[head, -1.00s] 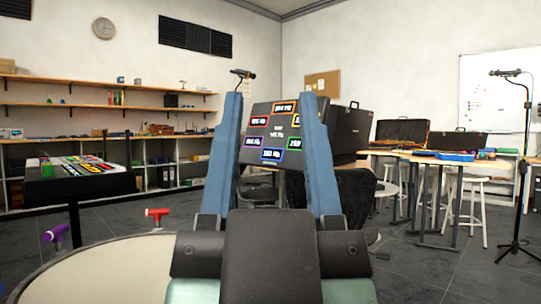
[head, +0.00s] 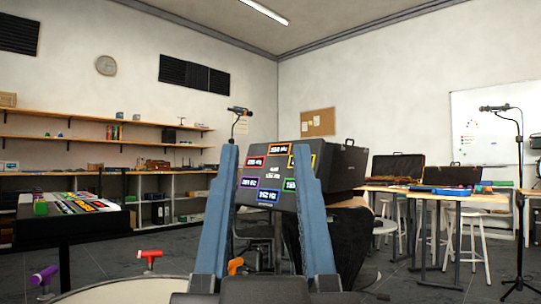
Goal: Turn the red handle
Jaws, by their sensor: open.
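The red handle (head: 149,256) is a small T-shaped knob on the rim of a round drum-like thing (head: 130,292), low at the left in the head view. A purple handle (head: 45,275) stands to its left. An orange handle (head: 235,266) shows low between my gripper's fingers. My gripper (head: 270,165) points up and forward in the middle of the view, with its two blue fingers wide apart and nothing held between them. It is to the right of the red handle and apart from it. The drum's lower part is out of view.
A black board (head: 275,180) with coloured labels is behind my fingers. A dark stand with coloured items (head: 70,222) is at left. Tables with open cases (head: 400,190) and white stools are at right, with a microphone stand (head: 520,200). Grey floor (head: 395,265) shows between them.

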